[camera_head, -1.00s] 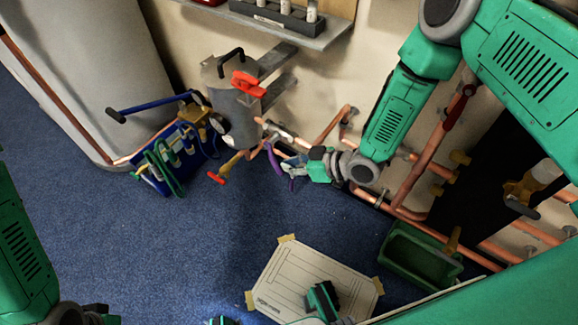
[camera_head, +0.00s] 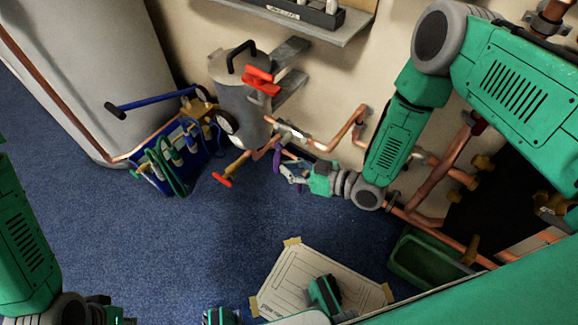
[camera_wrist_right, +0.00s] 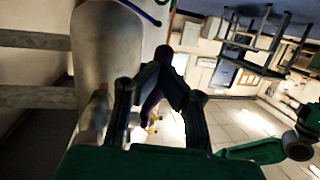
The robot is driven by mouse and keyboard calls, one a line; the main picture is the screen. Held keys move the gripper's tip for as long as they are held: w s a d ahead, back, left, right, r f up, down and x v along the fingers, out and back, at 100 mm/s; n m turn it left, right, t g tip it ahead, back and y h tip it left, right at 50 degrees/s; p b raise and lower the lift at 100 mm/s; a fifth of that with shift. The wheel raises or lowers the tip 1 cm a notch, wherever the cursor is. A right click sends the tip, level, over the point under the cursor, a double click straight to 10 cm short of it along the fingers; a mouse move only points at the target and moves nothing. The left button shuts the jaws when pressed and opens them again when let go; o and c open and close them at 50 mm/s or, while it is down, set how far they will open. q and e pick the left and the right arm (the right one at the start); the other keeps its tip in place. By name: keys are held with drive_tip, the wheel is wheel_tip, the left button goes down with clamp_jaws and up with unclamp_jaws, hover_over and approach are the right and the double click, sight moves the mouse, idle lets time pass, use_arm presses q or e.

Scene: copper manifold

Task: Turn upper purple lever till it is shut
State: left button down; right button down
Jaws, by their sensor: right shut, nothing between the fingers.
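The upper purple lever (camera_head: 277,160) hangs from the copper pipework just right of the grey canister. A second purple piece (camera_head: 303,188) shows below my right gripper (camera_head: 285,172). The right gripper comes in from the right, its fingertips close beside the upper lever; whether they touch it I cannot tell. The gripper is shut with nothing held. In the right wrist view, a dark purple shape (camera_wrist_right: 152,102) shows by the gripper fingers (camera_wrist_right: 160,78). Of my left gripper (camera_head: 112,318), only a part shows at the bottom left edge; its fingertips are hidden.
A grey canister (camera_head: 240,100) with a red handle (camera_head: 262,80) stands left of the levers. A yellow-stemmed red valve handle (camera_head: 222,180) sticks out below it. A blue tool holder (camera_head: 175,160) stands left. Copper pipes (camera_head: 350,130) run along the wall. A green bin (camera_head: 428,262) stands lower right.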

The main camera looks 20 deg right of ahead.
drive_tip(key=shift+r, duration=0.1)
idle(0.4)
drive_tip(key=v, duration=0.7)
drive_tip(key=shift+d, duration=0.25)
drive_tip(key=shift+s+a, duration=0.1)
drive_tip(key=shift+s, duration=0.1)
